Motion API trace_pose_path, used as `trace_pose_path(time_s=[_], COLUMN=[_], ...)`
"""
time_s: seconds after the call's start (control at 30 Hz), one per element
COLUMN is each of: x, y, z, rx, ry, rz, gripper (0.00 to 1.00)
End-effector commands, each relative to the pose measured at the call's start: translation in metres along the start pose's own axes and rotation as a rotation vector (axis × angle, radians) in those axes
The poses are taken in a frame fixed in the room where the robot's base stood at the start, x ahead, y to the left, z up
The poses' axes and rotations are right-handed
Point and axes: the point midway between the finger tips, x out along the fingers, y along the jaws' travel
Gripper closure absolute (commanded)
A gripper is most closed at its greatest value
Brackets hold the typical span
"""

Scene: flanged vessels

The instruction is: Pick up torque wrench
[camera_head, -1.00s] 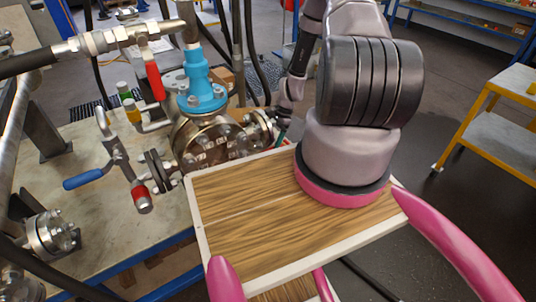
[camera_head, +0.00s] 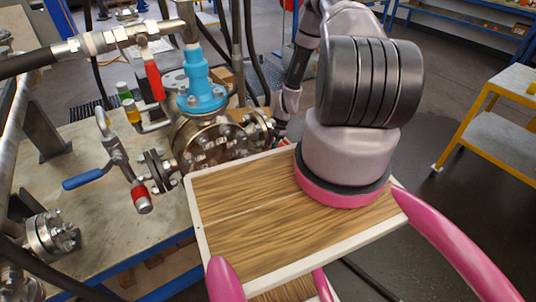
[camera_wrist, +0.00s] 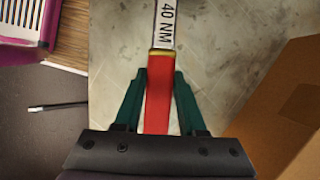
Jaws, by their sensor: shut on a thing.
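The torque wrench (camera_wrist: 158,95) has a red handle, a yellow band and a pale shaft marked "40 NM". It runs up the middle of the wrist view, and its far end is outside the picture. My gripper (camera_wrist: 160,76) has green fingers, one on each side of the red handle, and is shut on it. In the head view the hand is low behind the far edge of the wooden tray, beside the flanged vessel (camera_head: 208,146). The wrench cannot be made out clearly there.
The worktop (camera_wrist: 115,50) lies under the wrench in the wrist view. A cardboard box (camera_wrist: 285,110) stands close on the right. In the head view, a valve with a blue body (camera_head: 195,82) and pipes crowd the bench left of the hand. A yellow-framed cart (camera_head: 500,125) stands far right.

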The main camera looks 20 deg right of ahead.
Motion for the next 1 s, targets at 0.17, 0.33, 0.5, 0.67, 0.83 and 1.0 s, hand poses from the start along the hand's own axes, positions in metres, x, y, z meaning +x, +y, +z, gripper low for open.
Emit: trace_pose_path(time_s=[0.17, 0.33, 0.5, 0.67, 0.83, 1.0], x=[-0.003, -0.017, -0.046, -0.073, -0.089, -0.093], y=[-0.001, -0.001, -0.001, -0.001, -0.001, 0.0], z=[0.001, 0.006, 0.018, 0.03, 0.037, 0.039], rx=[-0.001, -0.001, -0.002, -0.001, -0.001, 0.0], ry=[0.0, 0.001, 0.002, 0.001, 0.001, 0.0], rz=[-0.001, -0.001, -0.002, -0.001, -0.001, 0.0], gripper=[1.0, 1.0, 1.0, 1.0, 1.0, 1.0])
